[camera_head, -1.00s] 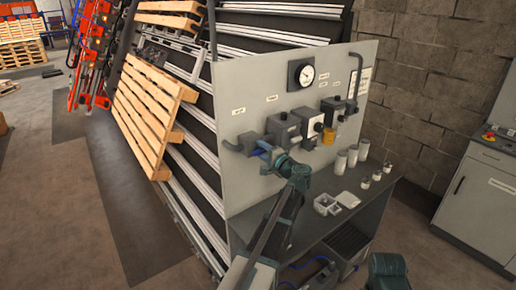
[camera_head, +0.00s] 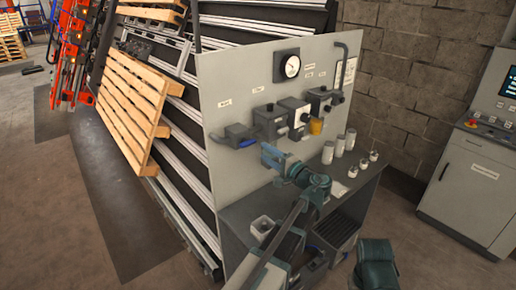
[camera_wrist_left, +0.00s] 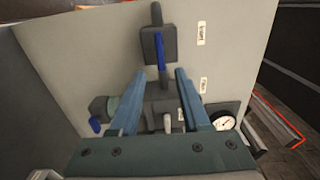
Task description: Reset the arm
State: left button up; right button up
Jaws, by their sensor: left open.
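My left gripper (camera_head: 267,152) is open and empty in front of the grey panel (camera_head: 222,92). In the head view its fingers are right of and slightly below the leftmost panel box (camera_head: 238,132), apart from its blue handle (camera_head: 222,141). In the left wrist view, the gripper's two blue fingers (camera_wrist_left: 160,72) are spread, with nothing held between them. The box with the blue handle (camera_wrist_left: 160,50) appears beyond the fingertips, and another grey box is partly visible between the fingers. My right gripper is not in view.
A round gauge (camera_head: 292,66) and several boxes, one with a yellow cup (camera_head: 316,126), are on the panel. White canisters (camera_head: 350,139) stand on the bench below. A wooden pallet (camera_head: 130,105) leans on the rack at left.

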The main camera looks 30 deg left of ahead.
pick_arm(q)
jog(key=shift+v, duration=0.85)
jog(key=s+d+f+n+g+h, duration=0.1)
jog(key=s+d+f+g+h, duration=0.4)
jog(key=s+d+f+h, duration=1)
jog(key=s+d+f+g, duration=0.2)
jog(key=s+d+f, duration=0.5)
jog(key=s+d, duration=0.2)
jog(key=shift+d, duration=1.05)
jog(key=shift+f, duration=0.1)
